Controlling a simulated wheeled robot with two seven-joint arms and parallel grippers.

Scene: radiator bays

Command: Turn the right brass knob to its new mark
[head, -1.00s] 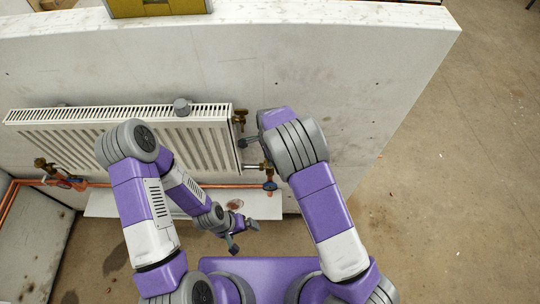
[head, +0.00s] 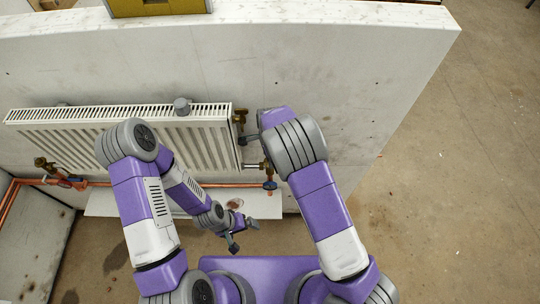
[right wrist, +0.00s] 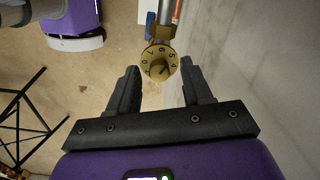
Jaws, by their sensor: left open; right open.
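In the right wrist view a round brass knob (right wrist: 158,62) shows face-on, with dark numerals around its face and a dark pointer line. My right gripper (right wrist: 160,67) is open and empty, one finger on each side of the knob; I see a gap on both sides and no contact. In the head view brass fittings (head: 268,168) show at the radiator's right end, partly covered by my right arm, which hides most of that gripper. My left gripper (head: 245,234) is open and empty, low in front of the radiator. I cannot make out a new mark.
The white radiator (head: 70,135) hangs on a pale wall (head: 330,75). Copper pipes (head: 215,185) run below it, with a blue handle (head: 270,185) at the right. Another brass valve (head: 42,163) is at the left end. The floor (head: 460,200) at the right is clear.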

